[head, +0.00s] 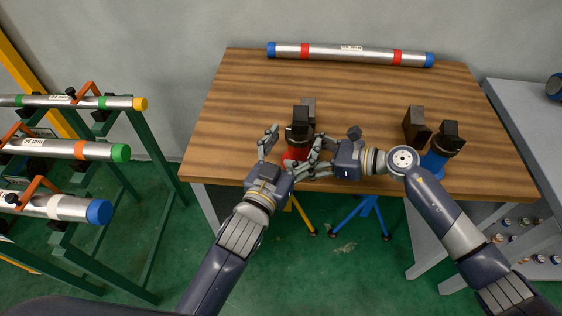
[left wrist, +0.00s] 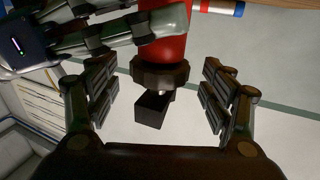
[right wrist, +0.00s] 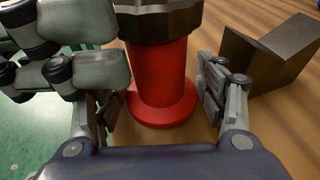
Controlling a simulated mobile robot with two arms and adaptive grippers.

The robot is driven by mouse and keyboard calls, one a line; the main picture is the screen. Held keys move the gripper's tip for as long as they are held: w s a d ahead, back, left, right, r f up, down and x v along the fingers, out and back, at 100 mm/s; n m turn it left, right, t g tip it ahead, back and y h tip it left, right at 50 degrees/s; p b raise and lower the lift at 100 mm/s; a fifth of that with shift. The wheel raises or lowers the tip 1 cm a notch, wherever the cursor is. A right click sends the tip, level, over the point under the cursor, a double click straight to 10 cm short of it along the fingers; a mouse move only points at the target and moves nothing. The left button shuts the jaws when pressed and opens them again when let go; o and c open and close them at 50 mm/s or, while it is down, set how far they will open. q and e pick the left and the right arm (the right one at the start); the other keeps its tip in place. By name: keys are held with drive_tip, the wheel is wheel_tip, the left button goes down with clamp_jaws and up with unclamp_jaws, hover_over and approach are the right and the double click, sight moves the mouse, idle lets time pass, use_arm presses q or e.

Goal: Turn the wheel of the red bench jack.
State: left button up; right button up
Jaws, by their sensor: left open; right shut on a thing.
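The red bench jack (head: 293,155) stands near the front edge of the wooden table, with a dark wheel (head: 299,131) and a dark block at its top. In the left wrist view the knobbed wheel (left wrist: 160,74) lies between the spread fingers of my left gripper (left wrist: 160,95), with gaps on both sides. My right gripper (right wrist: 158,95) is shut on the red body (right wrist: 160,75), below the dark collar. In the head view my left gripper (head: 292,148) and right gripper (head: 309,156) partly hide the jack.
A blue jack (head: 434,163) with dark blocks stands to the right on the table (head: 370,90). A steel pipe (head: 350,53) with red bands lies at the back. A green rack (head: 150,150) with several pipes is at the left. A grey bench (head: 515,110) is at the right.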

use_arm(q)
drive_tip(key=v, duration=0.9)
drive_tip(key=shift+w+h, duration=0.1)
drive_tip(key=shift+h, duration=0.2)
drive_tip(key=w+d+m+g+h, duration=0.1)
drive_tip(key=w, duration=0.2)
drive_tip(key=w+d+m+g+h, duration=0.1)
drive_tip(key=w+d+h, duration=0.1)
drive_tip(key=w, duration=0.2)
drive_tip(key=w+d+m+g+h, duration=0.1)
drive_tip(key=w, duration=0.3)
drive_tip(key=shift+w+d+r+m+h, duration=0.1)
drive_tip(key=shift+w+d+m+h, duration=0.1)
drive_tip(key=shift+w+m+h, duration=0.15)
drive_tip(key=shift+s, duration=0.1)
drive_tip(key=c, duration=1.1)
